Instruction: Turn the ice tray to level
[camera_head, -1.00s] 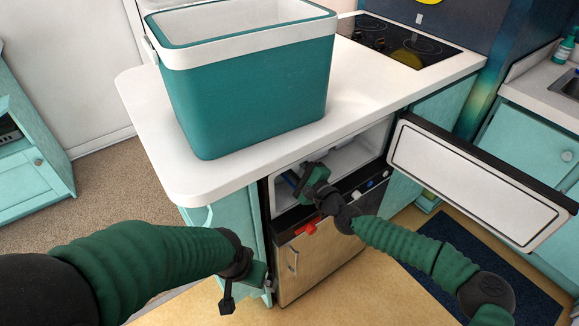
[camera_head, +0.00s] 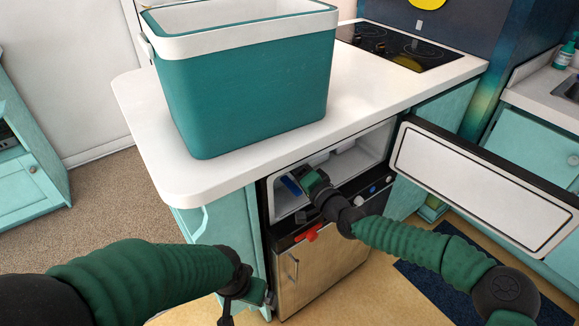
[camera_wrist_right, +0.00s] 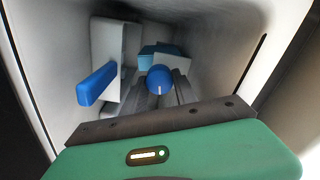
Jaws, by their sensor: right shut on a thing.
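My right gripper (camera_head: 309,181) is inside the open freezer compartment. In the right wrist view its grey fingers (camera_wrist_right: 161,94) are shut on a round blue knob (camera_wrist_right: 160,78). Behind the knob is a pale blue and white tray-like body (camera_wrist_right: 164,57), which looks like the ice tray; it appears tilted, but most of it is hidden. To its left a white box or panel (camera_wrist_right: 108,50) carries a long slanted blue handle (camera_wrist_right: 97,84). My left gripper (camera_head: 243,296) hangs low in front of the counter's corner, apart from the freezer; its fingers are unclear.
The freezer door (camera_head: 480,185) stands open to the right. The freezer walls (camera_wrist_right: 215,65) are close around my right gripper. A teal cooler (camera_head: 245,85) stands on the white counter (camera_head: 160,150) above. A red handle (camera_head: 312,233) sits below the opening.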

